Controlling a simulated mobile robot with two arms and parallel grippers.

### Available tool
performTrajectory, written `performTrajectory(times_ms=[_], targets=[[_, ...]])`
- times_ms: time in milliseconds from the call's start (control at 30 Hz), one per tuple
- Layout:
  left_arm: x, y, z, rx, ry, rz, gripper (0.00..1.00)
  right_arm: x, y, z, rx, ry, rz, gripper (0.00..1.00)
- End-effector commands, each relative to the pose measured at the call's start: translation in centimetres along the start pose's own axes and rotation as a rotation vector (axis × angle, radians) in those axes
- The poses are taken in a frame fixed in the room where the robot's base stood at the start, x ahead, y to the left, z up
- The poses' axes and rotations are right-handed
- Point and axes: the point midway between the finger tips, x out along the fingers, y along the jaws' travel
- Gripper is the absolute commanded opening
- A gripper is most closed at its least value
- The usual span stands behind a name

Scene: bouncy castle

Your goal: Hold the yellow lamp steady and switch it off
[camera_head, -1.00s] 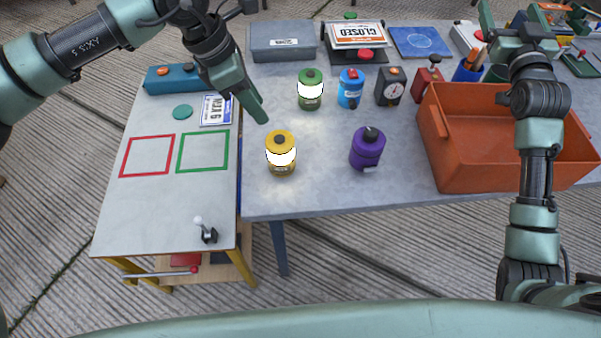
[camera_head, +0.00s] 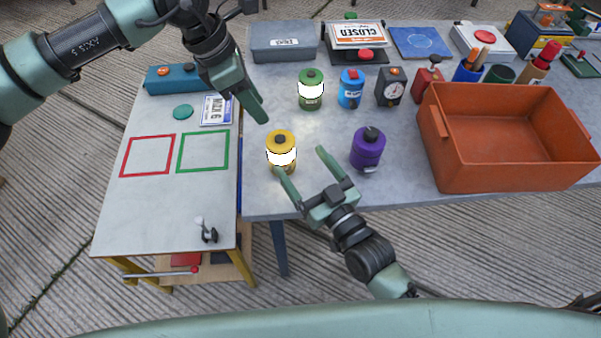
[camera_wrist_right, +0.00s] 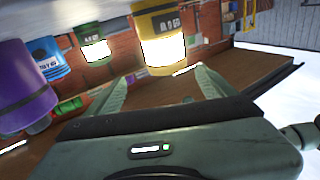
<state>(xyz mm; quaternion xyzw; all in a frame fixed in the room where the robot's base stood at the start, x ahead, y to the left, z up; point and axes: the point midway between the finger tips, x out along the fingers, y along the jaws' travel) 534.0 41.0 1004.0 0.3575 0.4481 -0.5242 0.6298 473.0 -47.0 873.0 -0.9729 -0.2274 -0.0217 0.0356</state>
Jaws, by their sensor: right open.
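The yellow lamp (camera_head: 281,140) stands upright on the grey table, its white band glowing. It also shows lit in the right wrist view (camera_wrist_right: 158,24). My right gripper (camera_head: 302,163) is open and empty, just to the right and front of the yellow lamp. One finger tip overlaps the lamp's lower edge in the head view; I cannot tell whether it touches. My left gripper (camera_head: 262,118) is above and left of the lamp, pointing down toward it; its fingers overlap, so its opening is unclear.
A lit green lamp (camera_head: 310,88), a blue lamp (camera_head: 350,90) and a purple lamp (camera_head: 367,150) stand nearby. An orange crate (camera_head: 480,180) fills the right side. A lower side table (camera_head: 125,215) with red and green squares stands at left.

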Motion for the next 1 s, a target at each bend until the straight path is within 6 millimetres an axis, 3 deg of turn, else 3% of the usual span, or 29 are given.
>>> performTrajectory(times_ms=[100,200,700,1000], targets=[[0.0,0.0,0.0,0.0,0.0,0.0,0.36,-0.1,-0.6,2.2,-0.044,-0.044,-0.034,0.84],[0.0,0.0,0.0,0.0,0.0,0.0,0.36,0.3,-0.8,2.9,-0.058,-0.057,-0.044,0.84],[0.0,0.0,0.0,0.0,0.0,0.0,0.36,6.9,-1.1,3.3,-0.058,-0.058,-0.044,0.84],[0.0,0.0,0.0,0.0,0.0,0.0,0.36,7.7,-1.1,3.4,-0.059,-0.06,-0.044,0.84]])
